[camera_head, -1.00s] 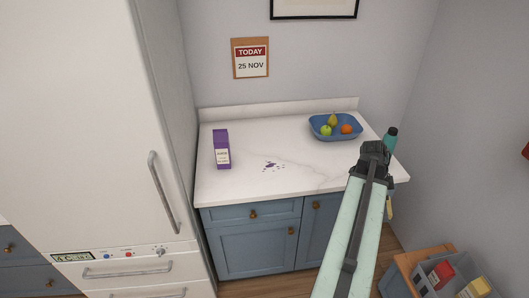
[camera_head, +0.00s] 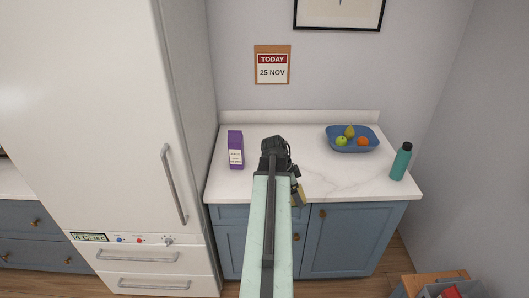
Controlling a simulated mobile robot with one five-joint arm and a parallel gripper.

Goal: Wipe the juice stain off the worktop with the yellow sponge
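My gripper (camera_head: 296,187) hangs low over the front edge of the white worktop (camera_head: 330,178), mostly hidden behind my arm. A small yellow piece, which looks like the sponge (camera_head: 301,195), shows at its end and travels with it, so the gripper appears shut on it; the fingertips do not show clearly. The purple juice stain is hidden behind my arm and wrist, to the right of the purple juice carton (camera_head: 236,151). I cannot tell whether the sponge touches the worktop.
The carton stands upright at the worktop's left. A blue bowl of fruit (camera_head: 353,146) is at the back right, and a teal bottle (camera_head: 401,162) at the right end. A tall white fridge (camera_head: 110,130) borders the left. The right front of the worktop is clear.

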